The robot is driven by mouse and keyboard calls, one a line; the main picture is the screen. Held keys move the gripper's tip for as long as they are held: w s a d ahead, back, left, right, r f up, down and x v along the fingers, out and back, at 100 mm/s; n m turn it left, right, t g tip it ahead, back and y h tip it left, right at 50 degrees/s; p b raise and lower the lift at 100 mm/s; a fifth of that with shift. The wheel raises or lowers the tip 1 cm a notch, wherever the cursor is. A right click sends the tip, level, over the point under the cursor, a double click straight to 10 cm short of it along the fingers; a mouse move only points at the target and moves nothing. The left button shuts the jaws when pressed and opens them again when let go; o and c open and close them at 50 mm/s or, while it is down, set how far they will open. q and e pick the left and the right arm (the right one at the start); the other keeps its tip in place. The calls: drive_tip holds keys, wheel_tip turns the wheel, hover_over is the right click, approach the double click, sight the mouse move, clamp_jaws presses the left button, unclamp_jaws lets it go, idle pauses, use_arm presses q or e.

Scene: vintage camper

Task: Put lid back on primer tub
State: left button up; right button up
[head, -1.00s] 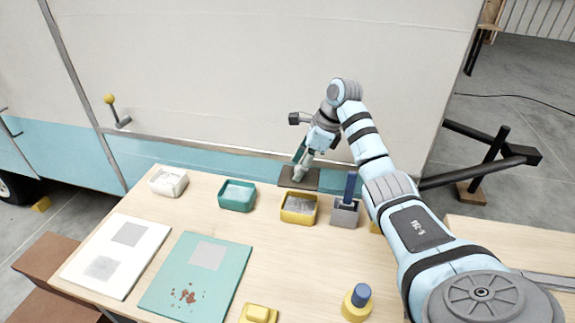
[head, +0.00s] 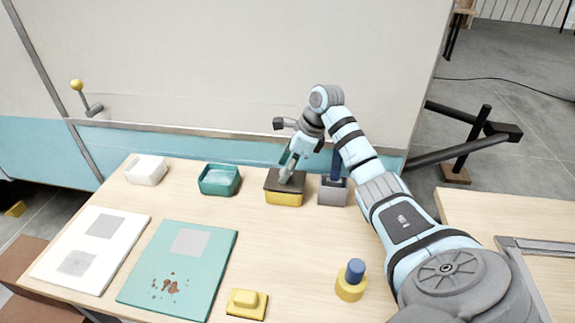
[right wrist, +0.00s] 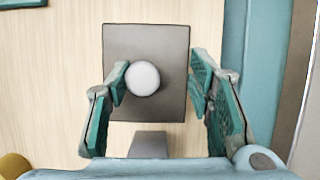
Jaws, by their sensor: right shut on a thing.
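The yellow primer tub (head: 284,199) stands near the back edge of the table. The flat dark lid (head: 297,186) lies over its top, roughly level, and covers the opening; whether it is fully seated I cannot tell. My right gripper (head: 286,178) is over the lid and shut on its knob. In the right wrist view the lid (right wrist: 172,105) is a dark rectangle with a round pale knob (right wrist: 142,78) between my fingers (right wrist: 160,80). The lid hides the tub in that view. My left gripper is not in view.
A grey container (head: 332,191) with a blue handle stands close right of the tub. A teal tub (head: 219,181) and a white tub (head: 146,171) stand left. Two panels (head: 92,248) (head: 180,268), a yellow block (head: 247,303) and a blue-topped yellow item (head: 350,283) lie nearer. The middle is clear.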

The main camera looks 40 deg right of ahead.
drive_tip(key=shift+p, duration=0.5)
idle(0.8)
drive_tip(key=shift+f, duration=0.1)
idle(0.8)
idle(0.4)
drive_tip(key=o, duration=1.2)
drive_tip(key=o, duration=0.5)
drive_tip(key=shift+p, duration=0.3)
